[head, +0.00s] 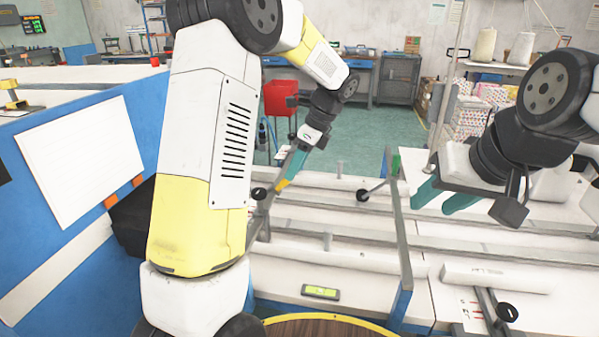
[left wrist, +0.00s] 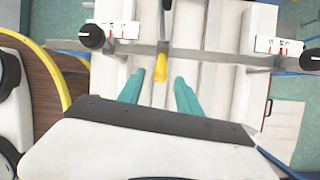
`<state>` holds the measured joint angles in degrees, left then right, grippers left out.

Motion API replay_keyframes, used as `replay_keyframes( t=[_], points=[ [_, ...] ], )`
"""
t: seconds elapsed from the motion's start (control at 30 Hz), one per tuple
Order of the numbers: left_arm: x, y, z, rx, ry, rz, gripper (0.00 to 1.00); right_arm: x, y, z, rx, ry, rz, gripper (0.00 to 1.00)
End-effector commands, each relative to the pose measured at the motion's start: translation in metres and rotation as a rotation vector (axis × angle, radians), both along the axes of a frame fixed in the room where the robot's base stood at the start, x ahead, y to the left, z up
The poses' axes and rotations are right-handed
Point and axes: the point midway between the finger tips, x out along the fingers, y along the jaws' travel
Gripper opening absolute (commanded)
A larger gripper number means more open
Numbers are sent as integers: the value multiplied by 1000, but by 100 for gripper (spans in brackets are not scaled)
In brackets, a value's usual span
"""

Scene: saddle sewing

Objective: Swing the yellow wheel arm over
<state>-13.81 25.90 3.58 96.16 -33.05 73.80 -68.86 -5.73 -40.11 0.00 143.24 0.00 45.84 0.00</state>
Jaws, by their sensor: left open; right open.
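The yellow wheel arm shows as a small yellow piece (head: 283,184) beside a grey bar on the white machine bed. In the left wrist view the yellow piece (left wrist: 160,67) sits at the grey crossbar, beyond and between my fingertips. My left gripper (head: 294,164) is open, with its teal fingers near the yellow piece; the fingers also show in the left wrist view (left wrist: 156,88). I see no contact with the yellow piece. My right gripper (head: 444,199) is open and empty above the right part of the bed. My left arm hides part of the left side.
Grey rails (head: 396,225) and black knobs (head: 362,196) stand out from the bed. A black knob (left wrist: 91,37) ends the crossbar at left. A green level (head: 320,291) lies at the front. A red bin (head: 281,97) stands behind on open floor.

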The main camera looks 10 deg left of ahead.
Motion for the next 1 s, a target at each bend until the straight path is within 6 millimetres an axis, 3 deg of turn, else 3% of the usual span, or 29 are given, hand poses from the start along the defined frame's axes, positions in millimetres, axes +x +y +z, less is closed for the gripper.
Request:
replay_keyframes(
  t=[0.2, 0.57, 0.77, 1.0],
  points=[
    [-1, 11, -25, 1, 0, 1, 42, 0, 0, 0, 0, 0, 0, 41],
    [-1, 13, -31, 0, -2, 1, 42, 0, 0, 0, 0, 0, 0, 41],
    [-1, 13, -31, 0, -2, 1, 2, 0, 0, 0, 0, 0, 0, 41],
    [-1, 13, -31, -1, -2, 2, 0, 0, 0, 0, 0, 0, 0, 41]
  ],
)
